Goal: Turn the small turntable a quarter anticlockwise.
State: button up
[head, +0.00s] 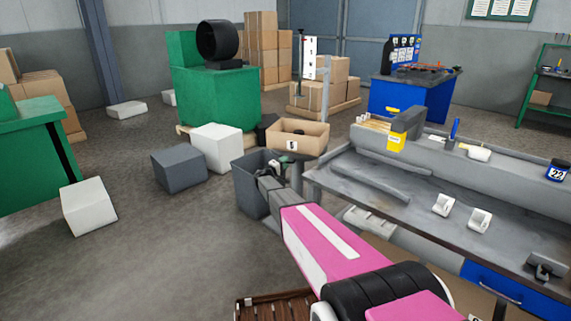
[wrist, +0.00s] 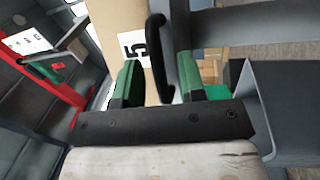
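I cannot pick out the small turntable for certain in either view. An open cardboard box (head: 312,137) with a numbered label sits just beyond my gripper (head: 284,163) in the head view. In the wrist view my gripper (wrist: 158,85) has two green-padded fingers set apart. A black curved handle (wrist: 157,45) shows in the gap between them, and I see space on both sides of it. The cardboard box (wrist: 116,22) with its label stands behind the fingers. What the handle is fixed to is hidden.
A grey bin (head: 248,190) stands beside my gripper. A grey workbench (head: 340,180) with white parts lies to the right. White and grey blocks (head: 180,168) stand on the floor to the left. A green machine (head: 215,95) is behind. The left floor is mostly open.

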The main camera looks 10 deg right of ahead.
aim_at(299, 159)
jog(key=shift+w+d, duration=0.2)
jog(key=shift+d, duration=0.1)
jog(key=shift+c, duration=0.3)
grip_shut()
jog(key=s+d+n+t+y, duration=0.1)
jog(key=s+d+n+t, duration=0.1)
jog(key=d, duration=0.1)
jog(key=shift+d+r+t+y, duration=0.1)
jog(key=shift+d+t+y, duration=0.2)
jog(key=shift+y, duration=0.1)
jog(key=shift+s+d+n+t+y, duration=0.2)
jog(key=shift+d+n+t+y, duration=0.45)
jog(key=shift+y, duration=0.25)
jog(key=shift+o, duration=0.3)
grip_release()
